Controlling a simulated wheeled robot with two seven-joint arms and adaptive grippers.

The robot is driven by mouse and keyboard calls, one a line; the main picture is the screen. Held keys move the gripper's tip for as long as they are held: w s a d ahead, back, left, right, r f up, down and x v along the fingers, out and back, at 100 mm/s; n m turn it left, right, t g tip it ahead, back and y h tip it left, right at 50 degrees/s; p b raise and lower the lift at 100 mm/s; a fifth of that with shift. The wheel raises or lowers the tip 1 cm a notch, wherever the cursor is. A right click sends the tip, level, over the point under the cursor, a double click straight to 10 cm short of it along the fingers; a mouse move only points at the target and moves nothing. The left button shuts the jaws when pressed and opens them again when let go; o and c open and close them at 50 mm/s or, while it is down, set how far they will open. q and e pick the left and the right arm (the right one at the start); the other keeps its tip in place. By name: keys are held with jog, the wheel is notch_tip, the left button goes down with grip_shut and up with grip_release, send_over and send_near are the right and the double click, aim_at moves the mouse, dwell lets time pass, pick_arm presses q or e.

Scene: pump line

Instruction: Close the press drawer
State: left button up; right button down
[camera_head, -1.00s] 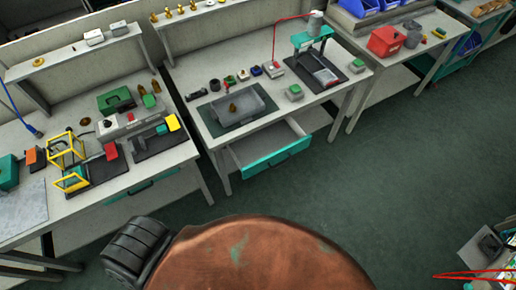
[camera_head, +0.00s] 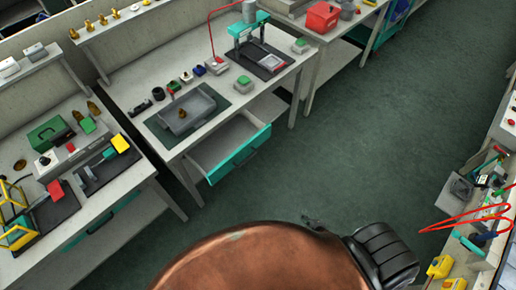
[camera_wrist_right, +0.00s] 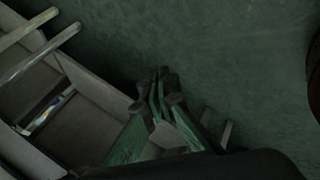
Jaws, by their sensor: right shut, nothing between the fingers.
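The press drawer (camera_head: 238,148) hangs open under the middle bench. Its teal front (camera_head: 240,155) with a dark handle stands out past the bench edge, and its grey inside looks empty. The press (camera_head: 250,38), with a teal head on a dark base, stands on the same bench. My right gripper (camera_head: 312,220) shows only as a small dark tip past my body, over the floor and apart from the drawer. In the right wrist view its fingers (camera_wrist_right: 162,85) are together and empty over the green floor. My left gripper is not in view.
The left bench (camera_head: 140,172) has a shut teal drawer (camera_head: 100,222). A grey tray (camera_head: 185,112) lies on the middle bench. Another bench with tools and a red cable (camera_head: 465,212) stands at the right. Green floor (camera_head: 340,150) is free between the benches.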

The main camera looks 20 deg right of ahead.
jog(key=w+d+r+n+t+b, duration=0.1)
jog(key=w+r+n+t+b, duration=0.1)
jog(key=w+r+n, duration=0.4)
jog(key=w+d+r+n+t+b, duration=0.1)
jog(key=w+r+n+t+b, duration=0.2)
jog(key=w, duration=0.5)
jog(key=n+t+y+b, duration=0.4)
jog(key=n+y+b, duration=0.3)
jog(key=n, duration=1.2)
send_near(260, 141)
jog(key=b+x, duration=0.1)
jog(key=x, duration=0.5)
jog(key=shift+a+r, duration=0.15)
jog(key=shift+r, duration=0.05)
jog(key=shift+w+a, duration=0.1)
jog(key=shift+w, duration=0.25)
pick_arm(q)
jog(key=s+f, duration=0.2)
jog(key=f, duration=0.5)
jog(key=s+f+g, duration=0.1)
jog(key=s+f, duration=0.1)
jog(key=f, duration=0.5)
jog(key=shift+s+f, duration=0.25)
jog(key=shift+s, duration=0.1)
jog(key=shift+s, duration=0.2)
